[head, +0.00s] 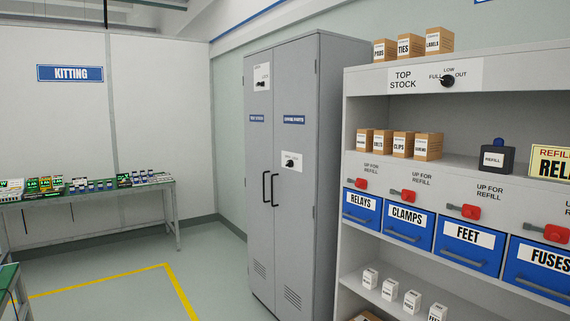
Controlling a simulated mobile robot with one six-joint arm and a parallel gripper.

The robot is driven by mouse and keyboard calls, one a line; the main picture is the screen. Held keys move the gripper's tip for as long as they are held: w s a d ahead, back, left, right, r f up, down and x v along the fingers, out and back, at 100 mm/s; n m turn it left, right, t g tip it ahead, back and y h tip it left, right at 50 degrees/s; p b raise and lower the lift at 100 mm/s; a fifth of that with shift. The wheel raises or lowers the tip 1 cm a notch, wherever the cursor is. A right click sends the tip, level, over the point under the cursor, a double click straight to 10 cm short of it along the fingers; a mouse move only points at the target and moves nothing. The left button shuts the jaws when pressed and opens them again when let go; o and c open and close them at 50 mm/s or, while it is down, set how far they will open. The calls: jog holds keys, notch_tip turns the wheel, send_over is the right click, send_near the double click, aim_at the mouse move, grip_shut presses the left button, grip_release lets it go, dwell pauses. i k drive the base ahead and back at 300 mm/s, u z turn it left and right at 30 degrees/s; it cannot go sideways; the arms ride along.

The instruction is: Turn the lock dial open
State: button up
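A tall grey two-door cabinet (259,190) stands in the middle of the head view, both doors shut. A small black dial on a white plate (262,77) sits high on its left door. Another black dial on a white plate (291,155) sits on the right door, above the handles. The plates' lettering is too small to read, so I cannot tell how either dial is set. A black knob (447,81) marked FULL, LOW, OUT is on the TOP STOCK panel of the shelf unit at right. My gripper is not in view.
The grey shelf unit (420,168) at right holds boxes, blue bins (407,223) and red levers (403,195). Black upright handles (270,188) are on the cabinet doors. A kitting table (100,188) stands at left. The floor before the cabinet is clear, with yellow lines (181,290).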

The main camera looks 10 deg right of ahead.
aim_at(337, 52)
jog(key=u, duration=0.05)
jog(key=i, duration=1.6)
jog(key=u, duration=1.3)
jog(key=i, duration=1.6)
jog(key=u, duration=0.05)
